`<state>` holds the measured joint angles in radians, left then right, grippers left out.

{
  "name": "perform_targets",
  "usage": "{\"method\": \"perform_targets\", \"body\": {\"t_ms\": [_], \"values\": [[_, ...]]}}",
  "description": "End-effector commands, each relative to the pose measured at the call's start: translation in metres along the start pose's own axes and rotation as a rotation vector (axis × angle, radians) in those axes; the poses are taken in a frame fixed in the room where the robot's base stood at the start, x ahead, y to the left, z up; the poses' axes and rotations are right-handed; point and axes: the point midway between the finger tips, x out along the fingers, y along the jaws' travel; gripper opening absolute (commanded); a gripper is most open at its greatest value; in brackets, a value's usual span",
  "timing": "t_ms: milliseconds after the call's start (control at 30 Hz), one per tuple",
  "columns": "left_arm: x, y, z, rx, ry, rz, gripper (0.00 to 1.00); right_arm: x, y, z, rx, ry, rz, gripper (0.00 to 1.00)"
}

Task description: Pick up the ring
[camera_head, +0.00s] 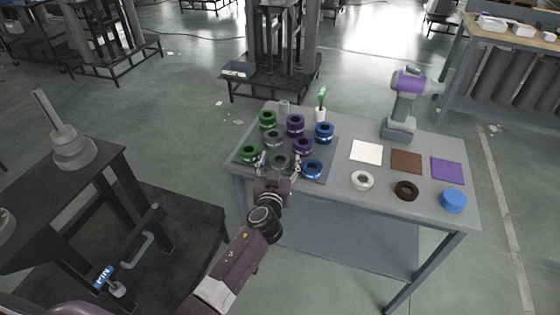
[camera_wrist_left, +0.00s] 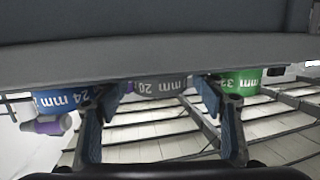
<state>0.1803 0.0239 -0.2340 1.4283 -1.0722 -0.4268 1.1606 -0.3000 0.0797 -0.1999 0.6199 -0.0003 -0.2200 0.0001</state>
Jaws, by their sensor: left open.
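Several rings in green, purple, blue and grey stand on a dark mat (camera_head: 326,177) at the left of the grey table. My left gripper (camera_head: 279,168) is open at the mat's near side, its fingers on either side of the near grey ring (camera_head: 279,159). I cannot tell whether they touch it. In the left wrist view, my left gripper (camera_wrist_left: 160,95) is spread, with the grey ring (camera_wrist_left: 155,88) marked 20 mm between the fingers. A blue ring (camera_wrist_left: 65,99) marked 24 mm and a green ring (camera_wrist_left: 238,82) marked 32 mm flank it. My right gripper is not in view.
The table also holds white (camera_head: 367,151), brown (camera_head: 406,161) and purple (camera_head: 446,169) squares. A purple-grey power tool (camera_head: 402,100) stands behind. A dark stand (camera_head: 110,185) is at left.

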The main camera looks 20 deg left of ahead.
Motion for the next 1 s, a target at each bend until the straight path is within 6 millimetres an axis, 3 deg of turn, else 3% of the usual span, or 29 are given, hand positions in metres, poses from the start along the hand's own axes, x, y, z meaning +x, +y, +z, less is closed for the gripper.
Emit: {"method": "perform_targets", "body": {"t_ms": [267,700,1000], "values": [[0.0018,-0.0002,0.0005,-0.001,-0.001,0.0,0.62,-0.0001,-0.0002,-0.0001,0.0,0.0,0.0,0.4],[0.0015,-0.0003,0.0005,0.0,-0.001,-0.001,0.15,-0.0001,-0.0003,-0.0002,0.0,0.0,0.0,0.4],[0.0015,-0.0001,-0.0012,-0.001,0.001,0.0,0.15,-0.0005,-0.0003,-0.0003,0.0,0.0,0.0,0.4]]}}
